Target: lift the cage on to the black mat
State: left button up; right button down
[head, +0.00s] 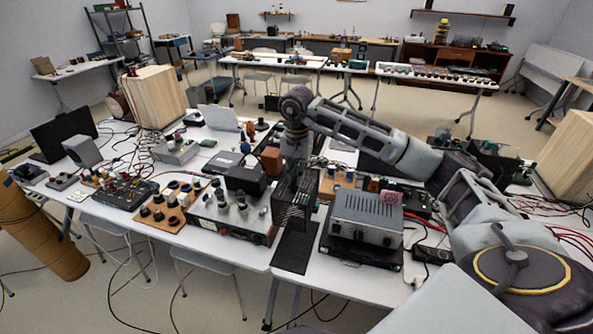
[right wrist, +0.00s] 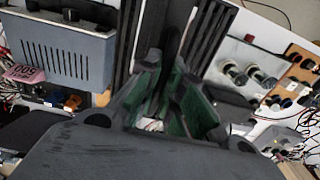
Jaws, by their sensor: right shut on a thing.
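The cage (head: 293,207) is a dark, slatted box in the middle of the table in the head view. My right gripper (head: 297,165) points down from above and is shut on the cage's upper part. In the right wrist view, the gripper's fingers (right wrist: 170,100) close on a dark part, with the cage's dark bars (right wrist: 208,45) beyond them. The black mat (head: 295,252) lies at the table's front edge, just in front of the cage in the picture. I cannot tell whether the cage's bottom touches anything. My left gripper is not in view.
A grey amplifier (head: 366,215) with a pink tag stands close right of the mat. A silver unit with knobs (head: 232,215) stands close left. A black box (head: 245,180) and many small parts and cables crowd the table. My right arm reaches over the right side.

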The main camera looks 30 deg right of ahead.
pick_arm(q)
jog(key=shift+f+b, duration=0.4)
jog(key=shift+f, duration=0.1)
pick_arm(e)
jog(key=shift+f, duration=2.2)
jog(key=shift+w, duration=0.1)
